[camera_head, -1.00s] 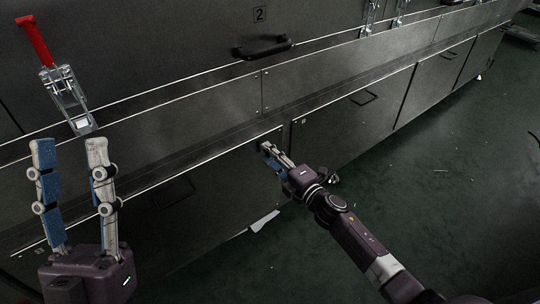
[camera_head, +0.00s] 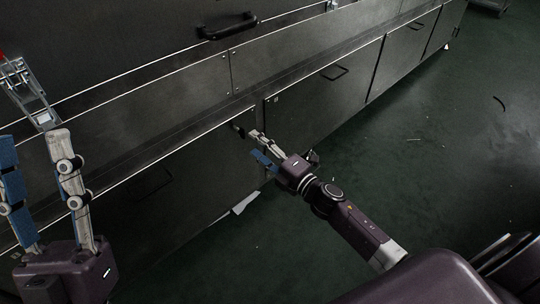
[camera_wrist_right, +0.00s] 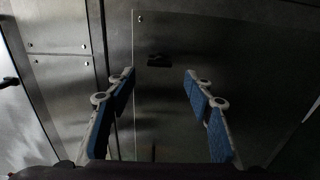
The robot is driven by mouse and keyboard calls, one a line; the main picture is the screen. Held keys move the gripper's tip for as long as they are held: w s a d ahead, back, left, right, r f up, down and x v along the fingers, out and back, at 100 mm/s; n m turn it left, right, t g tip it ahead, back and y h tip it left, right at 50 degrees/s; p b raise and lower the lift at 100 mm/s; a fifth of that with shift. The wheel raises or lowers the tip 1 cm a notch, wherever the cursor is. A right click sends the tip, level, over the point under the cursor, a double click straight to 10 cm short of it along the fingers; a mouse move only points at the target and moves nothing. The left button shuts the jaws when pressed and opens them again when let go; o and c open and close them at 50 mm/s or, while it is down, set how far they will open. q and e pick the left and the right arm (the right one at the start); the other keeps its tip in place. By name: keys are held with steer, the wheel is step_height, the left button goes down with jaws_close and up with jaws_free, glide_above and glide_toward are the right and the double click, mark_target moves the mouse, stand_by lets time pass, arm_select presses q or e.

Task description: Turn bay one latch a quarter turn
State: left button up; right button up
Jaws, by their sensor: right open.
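A small dark latch (camera_head: 238,131) sits near the upper corner of a dark lower door panel; no readable bay number shows beside it. In the right wrist view the small black latch (camera_wrist_right: 158,61) lies ahead, between and beyond my fingertips. My right gripper (camera_head: 257,143) is open and empty, its fingers pointing at the latch with a small gap; its two blue-padded fingers spread wide in the wrist view (camera_wrist_right: 160,74). My left gripper (camera_head: 32,138) is open and empty, upright at the lower left, in front of the machine and away from this latch.
A black bar handle (camera_head: 228,26) is on the upper panel. A metal toggle clamp (camera_head: 28,95) stands above my left gripper. A pale flap or scrap (camera_head: 244,203) lies at the panel's foot. The green floor (camera_head: 430,150) at right is mostly clear.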

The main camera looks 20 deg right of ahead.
steer(key=v, duration=0.6)
steer(key=shift+a, duration=0.1)
stand_by(0.3)
